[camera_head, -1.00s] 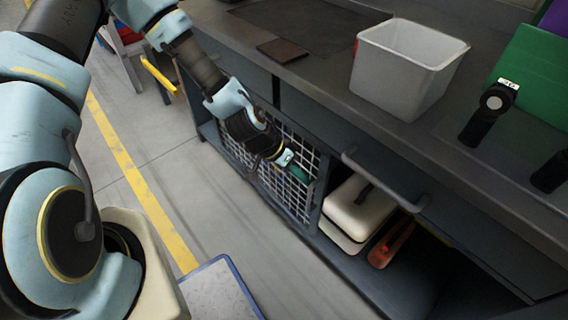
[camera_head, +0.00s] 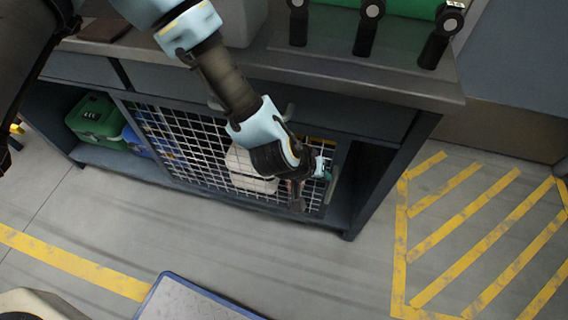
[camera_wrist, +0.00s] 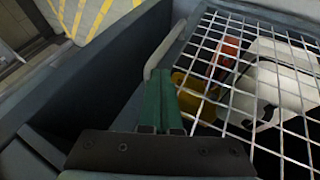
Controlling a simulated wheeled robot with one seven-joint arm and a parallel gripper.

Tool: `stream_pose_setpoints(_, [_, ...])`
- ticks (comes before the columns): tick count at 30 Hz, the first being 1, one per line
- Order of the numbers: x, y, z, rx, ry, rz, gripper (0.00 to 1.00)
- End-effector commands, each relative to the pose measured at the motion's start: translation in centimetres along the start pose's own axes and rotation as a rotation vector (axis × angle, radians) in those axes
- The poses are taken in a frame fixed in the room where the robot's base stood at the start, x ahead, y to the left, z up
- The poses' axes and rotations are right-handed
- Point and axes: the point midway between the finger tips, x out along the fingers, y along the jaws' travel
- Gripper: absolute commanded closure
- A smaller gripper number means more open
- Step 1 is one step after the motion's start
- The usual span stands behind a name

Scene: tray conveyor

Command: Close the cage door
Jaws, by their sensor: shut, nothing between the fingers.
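The cage door is a pale wire mesh panel (camera_head: 190,140) on the front of the dark workbench's lower shelf, covering its middle and right part. A grey bar handle (camera_head: 332,190) is on the door's right edge; the wrist view shows this handle (camera_wrist: 166,48) just past my fingertips. A dark gap lies between the door's handle edge and the bench's right end panel. My gripper (camera_head: 324,172) is at the handle edge. In the wrist view my green fingers (camera_wrist: 160,82) are together and empty, beside the handle; I cannot tell whether they touch it.
A white case (camera_head: 248,168) is behind the mesh. A green case (camera_head: 97,122) stands in the uncovered left bay. The worktop holds several black upright tools, including one (camera_head: 440,35) at the right.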

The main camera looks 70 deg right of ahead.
Motion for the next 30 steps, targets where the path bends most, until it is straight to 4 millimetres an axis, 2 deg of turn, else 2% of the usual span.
stream_pose_setpoints(1, [0.7,1.6,0.1,0.006,0.002,0.001,1.0])
stream_pose_setpoints(6, [2.3,5.4,0.6,0.004,0.003,0.001,1.0])
stream_pose_setpoints(12, [3.5,8.0,0.8,0.001,0.004,-0.001,1.0])
stream_pose_setpoints(18, [4.0,9.1,0.9,0.0,0.003,-0.001,1.0])
stream_pose_setpoints(30, [4.1,9.6,1.1,0.004,0.001,0.007,1.0])
